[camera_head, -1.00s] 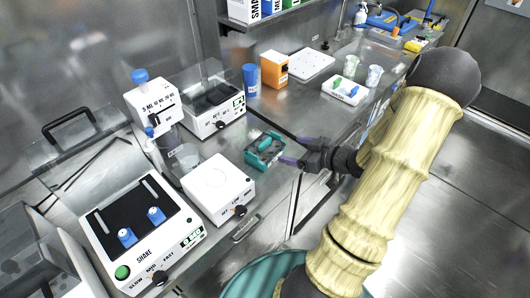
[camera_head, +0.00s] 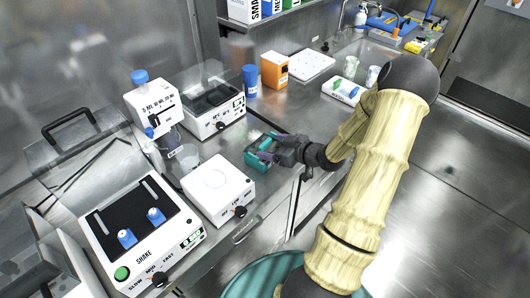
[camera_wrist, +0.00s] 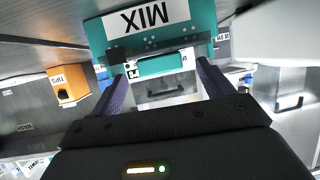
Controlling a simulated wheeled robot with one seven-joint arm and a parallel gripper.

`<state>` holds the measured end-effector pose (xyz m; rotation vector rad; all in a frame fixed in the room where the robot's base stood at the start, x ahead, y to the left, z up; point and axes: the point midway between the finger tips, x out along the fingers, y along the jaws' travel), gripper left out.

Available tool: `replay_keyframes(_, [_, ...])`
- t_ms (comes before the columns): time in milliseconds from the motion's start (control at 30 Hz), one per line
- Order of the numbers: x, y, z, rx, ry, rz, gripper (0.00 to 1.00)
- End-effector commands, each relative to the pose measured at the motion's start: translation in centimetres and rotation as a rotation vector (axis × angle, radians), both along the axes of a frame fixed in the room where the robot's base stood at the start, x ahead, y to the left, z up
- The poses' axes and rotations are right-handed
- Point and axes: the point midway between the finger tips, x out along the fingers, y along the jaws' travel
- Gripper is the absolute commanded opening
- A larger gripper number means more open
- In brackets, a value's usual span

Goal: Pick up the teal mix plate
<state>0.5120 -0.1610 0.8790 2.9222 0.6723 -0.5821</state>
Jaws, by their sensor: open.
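The teal mix plate (camera_head: 258,163) sits on the steel counter, right of the white hotplate-like box. In the wrist view the plate (camera_wrist: 203,18) is at the top, with a white "MIX" label upside down and a smaller teal bar below it. My gripper (camera_head: 268,152) is at the plate's right side in the head view and hides part of it. In the wrist view my gripper (camera_wrist: 162,68) has its two purple fingers apart, one on each side of the small teal bar. I cannot tell whether they touch it.
The white box (camera_head: 217,188) stands close left of the plate, with a shaker (camera_head: 145,235) further left. The counter's front edge is near my arm.

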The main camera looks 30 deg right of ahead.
Motion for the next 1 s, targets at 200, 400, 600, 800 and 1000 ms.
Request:
replay_keyframes(200, [1.39,0.71,-0.65,0.000,0.000,0.000,0.80])
replay_keyframes(400, [1.36,0.67,-0.63,0.000,0.000,-0.001,0.80])
replay_keyframes(600, [1.34,0.66,-0.62,0.000,0.000,-0.001,0.80])
replay_keyframes(800, [1.34,0.66,-0.62,0.000,0.000,-0.001,0.54])
replay_keyframes(1000, [1.33,0.66,-0.62,0.000,0.000,-0.001,0.17])
